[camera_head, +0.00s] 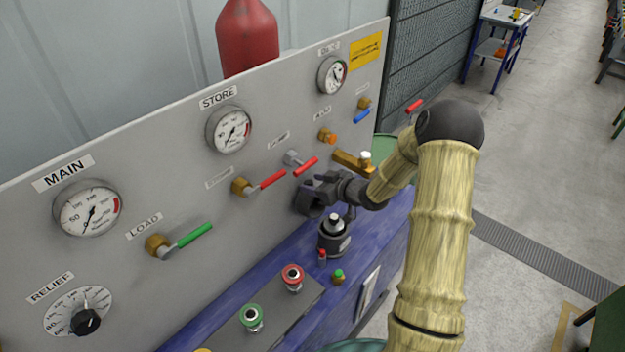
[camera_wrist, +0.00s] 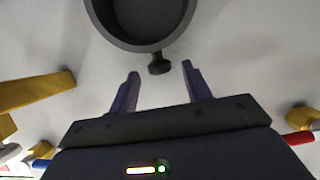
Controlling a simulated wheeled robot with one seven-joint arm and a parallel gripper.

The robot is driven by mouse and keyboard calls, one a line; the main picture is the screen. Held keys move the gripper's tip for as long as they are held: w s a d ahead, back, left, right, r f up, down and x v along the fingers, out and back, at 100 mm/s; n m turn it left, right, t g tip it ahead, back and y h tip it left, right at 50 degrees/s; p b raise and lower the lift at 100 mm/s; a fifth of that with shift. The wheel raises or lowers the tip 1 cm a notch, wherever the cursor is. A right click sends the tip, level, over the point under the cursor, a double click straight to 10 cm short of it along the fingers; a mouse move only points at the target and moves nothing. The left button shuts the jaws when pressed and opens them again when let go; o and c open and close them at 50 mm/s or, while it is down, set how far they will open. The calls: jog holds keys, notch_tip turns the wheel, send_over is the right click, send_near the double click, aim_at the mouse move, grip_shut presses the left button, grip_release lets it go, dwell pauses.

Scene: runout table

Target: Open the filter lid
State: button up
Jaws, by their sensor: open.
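A dark grey round filter housing or lid (camera_wrist: 140,40) with a raised rim shows at the top of the wrist view, cut off by the frame edge. A small dark knob (camera_wrist: 159,66) sticks out of its rim. My gripper (camera_wrist: 160,70) is open, with one fingertip on either side of the knob in the picture and a gap on both sides. I cannot tell whether the fingers reach its depth. In the head view my gripper (camera_head: 318,186) is close to the panel, and the filter (camera_head: 306,205) is a dark shape mostly hidden beside it.
The grey panel (camera_head: 120,205) carries gauges and valves. A red lever (camera_head: 306,167) and a brass valve (camera_head: 350,160) flank my gripper. A dark cylinder (camera_head: 334,238) stands on the blue bench below, with red (camera_head: 292,277) and green (camera_head: 251,318) buttons nearby.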

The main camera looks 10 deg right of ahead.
jog(key=shift+w+a+f, duration=0.25)
jog(key=shift+w+a, duration=0.05)
jog(key=shift+w, duration=0.15)
grip_shut()
